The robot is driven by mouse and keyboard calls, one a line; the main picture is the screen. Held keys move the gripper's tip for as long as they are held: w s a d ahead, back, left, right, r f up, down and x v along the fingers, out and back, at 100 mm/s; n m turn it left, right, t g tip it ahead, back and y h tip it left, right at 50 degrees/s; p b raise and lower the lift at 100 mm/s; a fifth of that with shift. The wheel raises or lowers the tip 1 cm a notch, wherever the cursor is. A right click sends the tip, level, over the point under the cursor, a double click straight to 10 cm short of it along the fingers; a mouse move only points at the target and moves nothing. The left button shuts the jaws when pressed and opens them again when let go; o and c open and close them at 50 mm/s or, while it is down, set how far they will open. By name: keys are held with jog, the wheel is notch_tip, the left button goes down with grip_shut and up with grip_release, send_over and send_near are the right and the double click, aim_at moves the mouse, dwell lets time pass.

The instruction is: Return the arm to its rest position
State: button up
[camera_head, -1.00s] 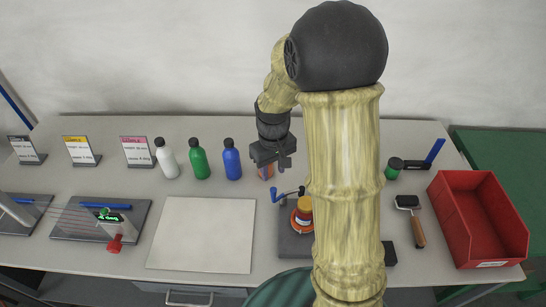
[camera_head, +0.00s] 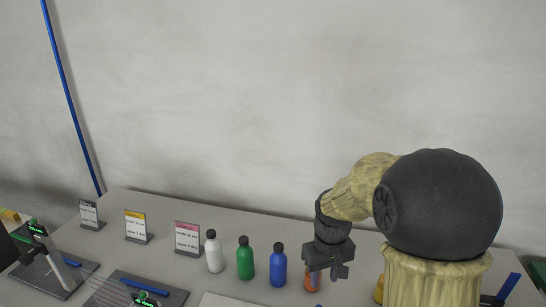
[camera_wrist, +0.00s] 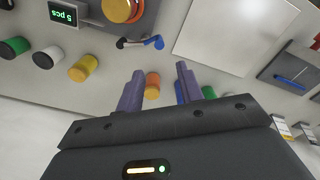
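My gripper (camera_head: 328,268) is in the head view above the grey table (camera_head: 165,255), pointing down. In the wrist view its two fingers (camera_wrist: 160,78) are apart, with a clear gap between them. An orange bottle (camera_wrist: 152,85) shows beyond that gap, not touching either finger. In the head view the orange bottle (camera_head: 311,283) is partly hidden by my gripper. My arm is bent, with its large dark joint on the right of the head view.
White (camera_head: 214,254), green (camera_head: 245,262) and blue (camera_head: 278,268) bottles stand in a row left of my gripper. Three label cards stand behind, the pink one (camera_head: 187,238) nearest. In the wrist view, a crank handle (camera_wrist: 140,42) and a white board (camera_wrist: 230,35) lie beyond the fingers.

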jog(key=s+f+m+t, duration=0.1)
jog(key=s+m+t, duration=0.1)
jog(key=s, duration=0.8)
jog(key=shift+s+f+m, duration=0.3)
jog(key=shift+f+m, duration=0.1)
